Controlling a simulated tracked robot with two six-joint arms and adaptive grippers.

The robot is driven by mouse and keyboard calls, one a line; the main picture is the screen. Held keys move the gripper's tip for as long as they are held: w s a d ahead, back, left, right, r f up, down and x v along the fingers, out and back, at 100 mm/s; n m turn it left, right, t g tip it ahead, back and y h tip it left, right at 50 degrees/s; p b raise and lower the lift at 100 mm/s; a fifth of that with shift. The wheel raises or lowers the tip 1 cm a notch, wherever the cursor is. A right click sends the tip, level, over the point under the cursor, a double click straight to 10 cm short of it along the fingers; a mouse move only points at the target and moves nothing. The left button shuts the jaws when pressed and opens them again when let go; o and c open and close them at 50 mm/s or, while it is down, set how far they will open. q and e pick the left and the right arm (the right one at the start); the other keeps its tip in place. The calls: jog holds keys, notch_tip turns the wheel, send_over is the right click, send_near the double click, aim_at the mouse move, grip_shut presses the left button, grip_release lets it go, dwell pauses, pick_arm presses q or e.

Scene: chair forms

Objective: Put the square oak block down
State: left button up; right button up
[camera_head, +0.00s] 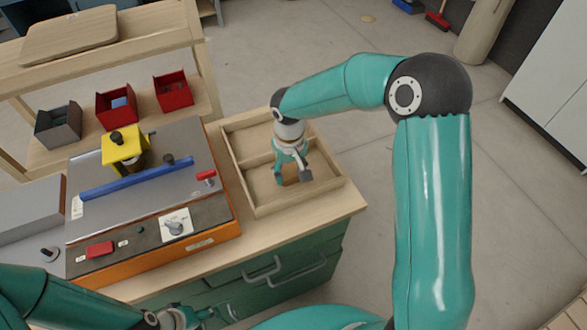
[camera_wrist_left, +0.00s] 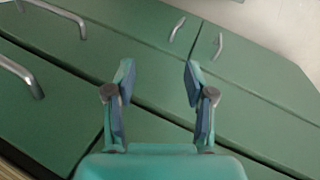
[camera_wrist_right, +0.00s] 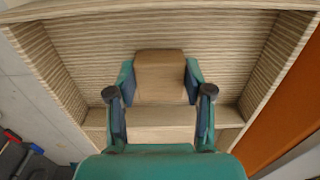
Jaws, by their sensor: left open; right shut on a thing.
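The square oak block (camera_wrist_right: 160,72) is brown and sits between the two fingers of my right gripper (camera_wrist_right: 159,85), which is shut on it. In the head view my right gripper (camera_head: 292,178) is over the front compartment of a pale wooden tray (camera_head: 262,211); the fingers mostly hide the block there. I cannot tell whether the block touches the tray floor. My left gripper (camera_wrist_left: 158,78) is open and empty in front of green drawers (camera_wrist_left: 150,30); in the head view it shows only partly at the bottom edge.
Left of the tray stands a machine with an orange base (camera_head: 205,242), a blue bar (camera_head: 135,178) and a yellow head (camera_head: 124,147). Red bins (camera_head: 117,108) and a grey bin (camera_head: 58,127) stand behind it. The tray has a divider and raised walls.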

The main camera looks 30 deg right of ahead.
aim_at(290, 173)
jog(key=o, duration=1.1)
jog(key=shift+o, duration=0.2)
notch_tip(290, 173, up, 12)
